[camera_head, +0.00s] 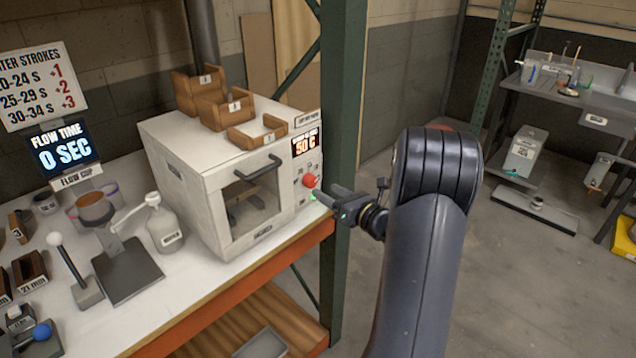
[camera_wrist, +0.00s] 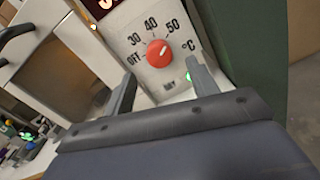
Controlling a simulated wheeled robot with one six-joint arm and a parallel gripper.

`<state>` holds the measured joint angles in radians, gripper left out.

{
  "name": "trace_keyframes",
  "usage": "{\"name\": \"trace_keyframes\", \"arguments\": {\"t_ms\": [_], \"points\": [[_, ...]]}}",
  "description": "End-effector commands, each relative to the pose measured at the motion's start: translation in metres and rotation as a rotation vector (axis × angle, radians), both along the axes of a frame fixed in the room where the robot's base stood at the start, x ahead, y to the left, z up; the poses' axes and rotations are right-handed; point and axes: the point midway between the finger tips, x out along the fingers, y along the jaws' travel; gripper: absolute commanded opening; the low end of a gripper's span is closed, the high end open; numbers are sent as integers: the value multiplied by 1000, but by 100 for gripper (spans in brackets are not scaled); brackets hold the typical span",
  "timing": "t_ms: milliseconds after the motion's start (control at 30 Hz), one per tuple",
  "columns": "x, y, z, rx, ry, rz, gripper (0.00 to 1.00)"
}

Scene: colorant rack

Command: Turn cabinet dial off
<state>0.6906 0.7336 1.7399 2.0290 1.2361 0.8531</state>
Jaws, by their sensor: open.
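The white cabinet (camera_head: 190,165) stands on the bench with its door shut, and its display (camera_head: 306,143) reads 50 C. Its red dial (camera_head: 309,181) is on the right of the front panel. In the wrist view the red dial (camera_wrist: 158,53) has marks OFF, 30, 40 and 50 around it, and its pale pointer line is turned up and right, toward 50. My gripper (camera_head: 318,194) is close to the panel in the head view. In the wrist view my gripper (camera_wrist: 160,78) is open, its two fingers on either side below the dial, with nothing between them. Contact cannot be told.
A green rack post (camera_head: 342,120) stands just right of the cabinet. Wooden trays (camera_head: 215,100) sit on the cabinet top. A white bottle (camera_head: 161,225) and a stand (camera_head: 128,268) are left of it. A green light (camera_wrist: 188,77) shows below right of the dial.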

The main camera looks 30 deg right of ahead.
Motion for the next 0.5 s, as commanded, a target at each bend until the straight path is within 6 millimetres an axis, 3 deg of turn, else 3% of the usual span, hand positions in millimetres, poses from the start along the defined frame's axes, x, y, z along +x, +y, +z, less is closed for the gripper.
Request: {"name": "trace_keyframes", "arguments": {"t_ms": [200, 500], "points": [[35, 12, 1, -2, 0, 3, 56], [49, 17, 0, -2, 0, 1, 56]]}}
